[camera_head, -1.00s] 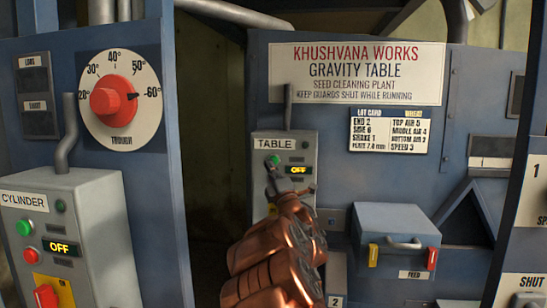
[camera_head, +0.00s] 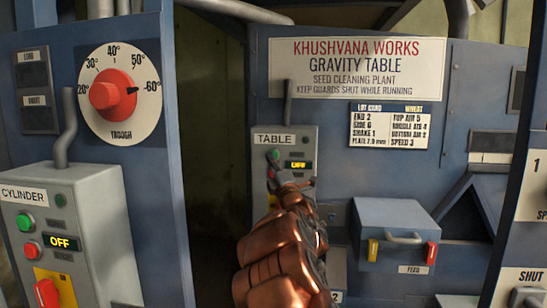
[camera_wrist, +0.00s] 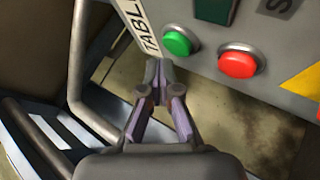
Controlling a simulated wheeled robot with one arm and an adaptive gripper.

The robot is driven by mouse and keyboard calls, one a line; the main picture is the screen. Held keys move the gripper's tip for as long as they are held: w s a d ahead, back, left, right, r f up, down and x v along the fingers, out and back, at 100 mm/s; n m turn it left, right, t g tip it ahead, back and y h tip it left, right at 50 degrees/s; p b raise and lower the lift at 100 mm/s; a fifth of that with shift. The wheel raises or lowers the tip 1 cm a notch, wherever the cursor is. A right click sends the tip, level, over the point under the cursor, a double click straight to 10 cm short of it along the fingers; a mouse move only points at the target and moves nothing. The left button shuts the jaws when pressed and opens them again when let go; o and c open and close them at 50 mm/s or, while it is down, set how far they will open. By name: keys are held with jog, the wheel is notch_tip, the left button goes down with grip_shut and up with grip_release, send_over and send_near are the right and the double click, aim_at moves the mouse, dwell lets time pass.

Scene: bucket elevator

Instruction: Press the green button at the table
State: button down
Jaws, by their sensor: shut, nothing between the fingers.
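The grey box labelled TABLE (camera_head: 264,200) is on the blue machine front, with a green button (camera_head: 275,154) on its upper left. In the wrist view the green button (camera_wrist: 177,43) sits beside a red button (camera_wrist: 238,62), just beyond and slightly right of my fingertips. My gripper (camera_head: 279,178) is shut and empty, with its tips just below the green button in the head view. The wrist view shows the closed tips (camera_wrist: 159,72) apart from the button in the picture; the exact gap in depth I cannot tell. The small display (camera_head: 299,166) is lit but blurred.
A CYLINDER box (camera_head: 100,230) with its own green button (camera_head: 25,221) and OFF display stands at the left, below a red TROUGH dial (camera_head: 112,95). A blue FEED box (camera_head: 400,215) juts out at the right. A dark gap lies between the panels.

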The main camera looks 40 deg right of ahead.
jog(key=shift+d+f, duration=0.1)
dwell(0.8)
jog(key=shift+w+d+b, duration=0.2)
jog(key=shift+d+b, duration=0.1)
jog(key=shift+b, duration=0.05)
jog(key=shift+w+d, duration=0.25)
jog(key=shift+d, duration=0.1)
dwell(0.9)
jog(key=shift+a+b, duration=0.1)
jog(key=shift+b, duration=0.25)
jog(key=shift+s+a+b, duration=0.5)
jog(key=shift+a+b, duration=0.05)
jog(key=shift+a, duration=0.05)
jog(key=shift+a, duration=0.1)
